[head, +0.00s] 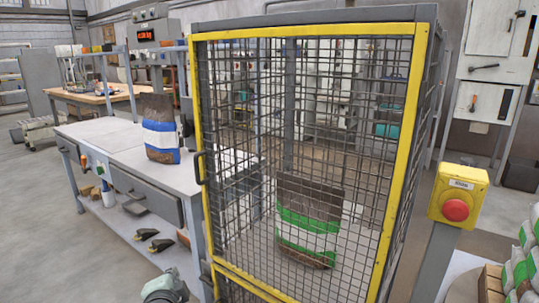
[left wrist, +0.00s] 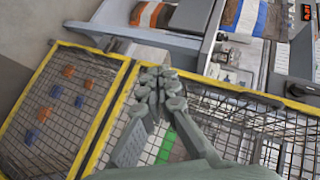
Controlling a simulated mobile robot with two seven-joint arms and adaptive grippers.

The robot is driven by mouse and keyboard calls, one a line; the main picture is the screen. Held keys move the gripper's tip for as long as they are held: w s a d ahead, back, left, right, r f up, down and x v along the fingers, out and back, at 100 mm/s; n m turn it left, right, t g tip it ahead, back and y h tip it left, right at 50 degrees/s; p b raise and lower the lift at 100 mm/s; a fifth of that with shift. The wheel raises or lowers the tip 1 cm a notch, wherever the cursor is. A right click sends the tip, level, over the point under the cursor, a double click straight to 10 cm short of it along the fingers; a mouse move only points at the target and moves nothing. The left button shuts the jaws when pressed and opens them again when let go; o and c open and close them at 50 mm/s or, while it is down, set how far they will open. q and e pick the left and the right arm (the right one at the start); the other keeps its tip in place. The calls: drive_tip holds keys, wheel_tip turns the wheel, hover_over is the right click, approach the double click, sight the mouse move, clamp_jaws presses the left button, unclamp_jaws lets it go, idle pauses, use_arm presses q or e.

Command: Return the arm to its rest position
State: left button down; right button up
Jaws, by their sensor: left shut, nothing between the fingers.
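My left gripper (head: 166,287) shows at the bottom edge of the head view, in front of the workbench and left of the yellow-framed mesh door (head: 290,270). In the left wrist view the fingers of my left gripper (left wrist: 163,80) are together, with nothing held. Behind them in that view is yellow-edged mesh. The rest of my left arm is mostly outside the head view. My right gripper is not in view.
A mesh cage with its door closed holds a brown and green bag (head: 305,222). A blue, white and brown bag (head: 160,140) stands on the workbench (head: 100,133). A yellow box with a red button (head: 457,205) stands on a post at right. Open floor lies at left.

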use_arm(q)
drive_tip(key=s+a+f+n+g+h, duration=0.2)
drive_tip(key=s+f+n+g, duration=0.7)
drive_tip(key=s+f, duration=2)
wheel_tip(320, 180, down, 2)
drive_tip(key=shift+s+a+f+n+g+h, duration=0.1)
drive_tip(key=shift+s+a+n+g+h, duration=0.15)
drive_tip(key=shift+n+g, duration=0.2)
